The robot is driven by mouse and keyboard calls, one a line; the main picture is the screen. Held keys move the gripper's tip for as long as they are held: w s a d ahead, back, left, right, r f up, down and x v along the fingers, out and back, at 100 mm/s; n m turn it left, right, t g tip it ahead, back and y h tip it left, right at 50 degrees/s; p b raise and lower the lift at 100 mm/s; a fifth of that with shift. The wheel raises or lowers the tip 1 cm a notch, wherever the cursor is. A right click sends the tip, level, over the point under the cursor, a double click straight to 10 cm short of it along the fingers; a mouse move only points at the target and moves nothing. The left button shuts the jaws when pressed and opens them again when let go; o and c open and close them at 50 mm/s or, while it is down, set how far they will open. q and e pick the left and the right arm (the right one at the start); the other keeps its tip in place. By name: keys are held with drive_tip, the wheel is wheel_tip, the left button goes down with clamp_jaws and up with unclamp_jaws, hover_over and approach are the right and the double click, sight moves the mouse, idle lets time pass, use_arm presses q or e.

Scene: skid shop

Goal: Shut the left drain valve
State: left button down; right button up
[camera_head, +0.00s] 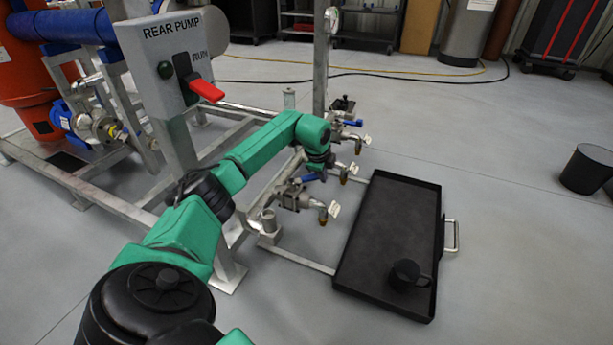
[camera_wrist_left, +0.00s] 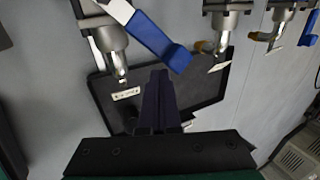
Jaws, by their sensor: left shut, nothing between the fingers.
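Several metal drain valves with downturned spouts and white tags stand in a row along the skid's edge. The nearest drain valve (camera_head: 293,195) is at the row's lower left in the head view, and its blue lever (camera_head: 307,178) shows partly beside my arm's end. In the left wrist view a blue lever (camera_wrist_left: 158,42) slants down to the right from the leftmost valve (camera_wrist_left: 108,38). My left gripper (camera_wrist_left: 159,78) is shut and empty, its fingertips just below the lever's free end in the picture. I cannot tell whether they touch. The arm's end mostly hides it in the head view.
A black drip tray (camera_head: 390,225) lies on the floor right of the valves, with a black mug (camera_head: 405,275) in it. The pump switch box (camera_head: 180,65) with a red lever stands close to my left arm.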

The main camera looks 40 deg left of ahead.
use_arm(q)
drive_tip(key=shift+w+a, duration=0.5)
drive_tip(key=shift+w, duration=0.05)
drive_tip(key=shift+a, duration=0.1)
drive_tip(key=shift+w+a+b, duration=0.3)
drive_tip(key=shift+w+a, duration=0.25)
drive_tip(key=shift+a, duration=0.45)
drive_tip(key=shift+w+a+b, duration=0.2)
drive_tip(key=shift+a, duration=0.3)
drive_tip(key=shift+w+a+b, duration=0.15)
drive_tip(key=shift+a, duration=0.3)
